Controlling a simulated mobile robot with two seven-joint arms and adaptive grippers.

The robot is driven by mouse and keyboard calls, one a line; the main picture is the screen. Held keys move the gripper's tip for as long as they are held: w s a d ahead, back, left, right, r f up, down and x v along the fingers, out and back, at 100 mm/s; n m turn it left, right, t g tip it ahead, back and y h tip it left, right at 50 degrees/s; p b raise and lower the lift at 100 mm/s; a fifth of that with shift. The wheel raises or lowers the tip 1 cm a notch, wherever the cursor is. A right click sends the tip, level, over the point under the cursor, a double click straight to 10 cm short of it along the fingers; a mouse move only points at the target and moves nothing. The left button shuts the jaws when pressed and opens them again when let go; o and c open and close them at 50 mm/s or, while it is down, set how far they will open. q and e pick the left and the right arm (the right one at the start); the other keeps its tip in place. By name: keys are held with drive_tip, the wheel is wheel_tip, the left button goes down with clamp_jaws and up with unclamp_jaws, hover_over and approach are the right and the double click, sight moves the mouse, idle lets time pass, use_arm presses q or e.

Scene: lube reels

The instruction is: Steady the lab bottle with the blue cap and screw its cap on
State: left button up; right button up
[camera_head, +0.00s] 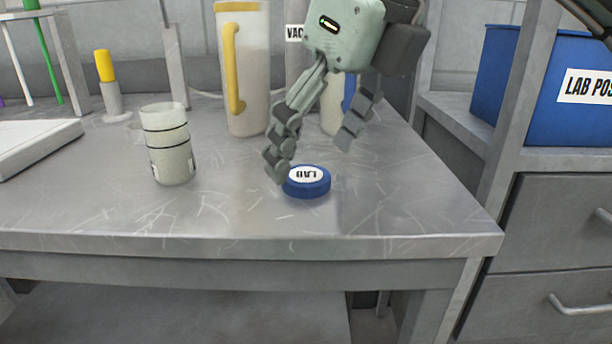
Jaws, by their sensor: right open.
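The label reads upside down. My right gripper (314,150) hangs above and just behind the cap, its fingers spread and nothing between them. Its left fingertip is close to the cap's left back edge; I cannot tell whether it touches. A whitish bottle or cup (170,150) with dark bands and no cap stands upright to the left of the cap. A pale container (331,116) with some blue behind it is partly hidden by my right gripper.
A tall pitcher (257,75) with a yellow handle stands behind. A yellow-topped tube (107,80) and a white tray (30,145) are at the left. A blue bin (560,70) sits on the right-hand cabinet. The table's front strip (240,222) is clear.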

sight(306, 181)
drive_tip(key=shift+x, duration=1.15)
drive_tip(key=c, duration=0.8)
